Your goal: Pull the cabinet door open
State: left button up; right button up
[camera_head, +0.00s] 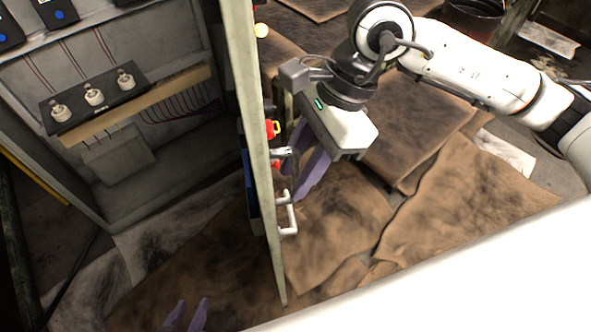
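The cabinet door (252,120) is a pale grey-green panel seen nearly edge-on. It stands swung out from the cabinet (150,190), whose inside is visible on the left. A light metal handle (289,218) sits on the door's right-hand face. My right gripper (302,192) has purple fingers that point down beside this face, just above and right of the handle. The fingers overlap in this view, so their gap is unclear, and contact with the door cannot be told. My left gripper (187,314) shows only two purple fingertips at the bottom edge, apart and empty.
Inside the cabinet is a black panel (75,110) with three round knobs. Brown stained sheets (440,215) cover the floor. A dark bucket (472,18) stands at the top right.

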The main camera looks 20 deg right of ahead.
jog(key=shift+a+f, duration=0.15)
jog(key=shift+f, duration=0.25)
grip_shut()
pick_arm(q)
jog(key=shift+w+r, duration=0.2)
jog(key=shift+w, duration=0.2)
pick_arm(e)
jog(key=shift+w, duration=0.1)
